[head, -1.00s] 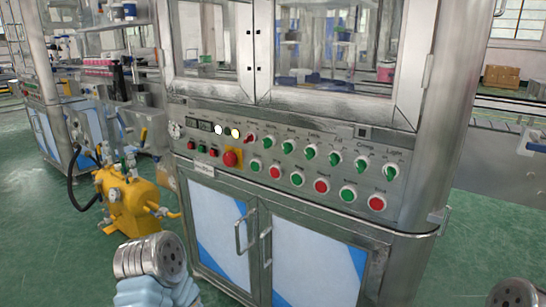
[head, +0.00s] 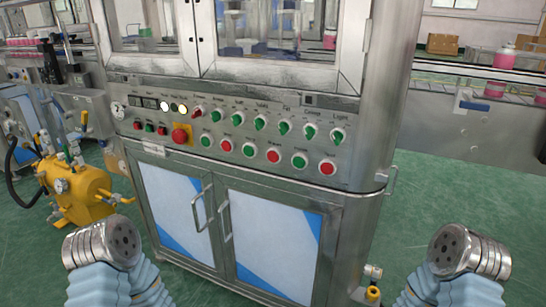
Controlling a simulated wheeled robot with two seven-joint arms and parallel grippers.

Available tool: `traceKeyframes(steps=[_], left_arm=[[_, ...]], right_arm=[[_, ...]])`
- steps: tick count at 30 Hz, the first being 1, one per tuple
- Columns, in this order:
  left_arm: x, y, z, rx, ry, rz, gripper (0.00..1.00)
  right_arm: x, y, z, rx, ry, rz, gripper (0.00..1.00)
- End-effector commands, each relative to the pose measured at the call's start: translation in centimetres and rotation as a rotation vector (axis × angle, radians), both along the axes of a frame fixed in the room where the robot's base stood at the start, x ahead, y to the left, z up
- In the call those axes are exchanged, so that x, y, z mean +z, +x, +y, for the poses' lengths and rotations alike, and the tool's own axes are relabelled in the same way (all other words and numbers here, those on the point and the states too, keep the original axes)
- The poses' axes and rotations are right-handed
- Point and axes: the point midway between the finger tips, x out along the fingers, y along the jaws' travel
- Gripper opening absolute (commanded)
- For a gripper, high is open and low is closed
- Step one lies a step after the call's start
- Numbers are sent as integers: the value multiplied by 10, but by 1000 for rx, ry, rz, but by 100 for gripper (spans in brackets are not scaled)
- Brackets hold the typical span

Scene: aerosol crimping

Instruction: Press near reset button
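The control panel (head: 232,132) spans the front of a steel machine. Its lower row holds round green and red buttons: green (head: 205,141), red (head: 225,146), green (head: 249,150), red (head: 273,155), green (head: 299,160) and red (head: 327,167). Their labels are too small to read, so I cannot tell which one is reset. Green selector knobs sit above, and a red mushroom button (head: 179,135) on a yellow plate sits at the left. Parts of both my arms show low at left and right, apart from the panel. No gripper fingers are visible.
Two cabinet doors (head: 270,240) with metal handles are below the panel. A yellow tank (head: 75,192) with hoses stands at the left. A conveyor (head: 470,125) runs at the right behind the machine. Green floor is open at the right.

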Motion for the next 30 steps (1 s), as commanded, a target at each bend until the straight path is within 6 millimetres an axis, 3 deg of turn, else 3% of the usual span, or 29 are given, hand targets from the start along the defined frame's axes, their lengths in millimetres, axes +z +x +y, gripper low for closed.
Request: traceKeyframes(steps=[2,13,30], left_arm=[[0,0,0,0,0,0,59],[0,0,0,0,0,0,2],[0,0,0,0,0,0,0]], right_arm=[[0,0,0,0,0,0,43],[0,0,0,0,0,0,43],[0,0,0,0,0,0,43]])
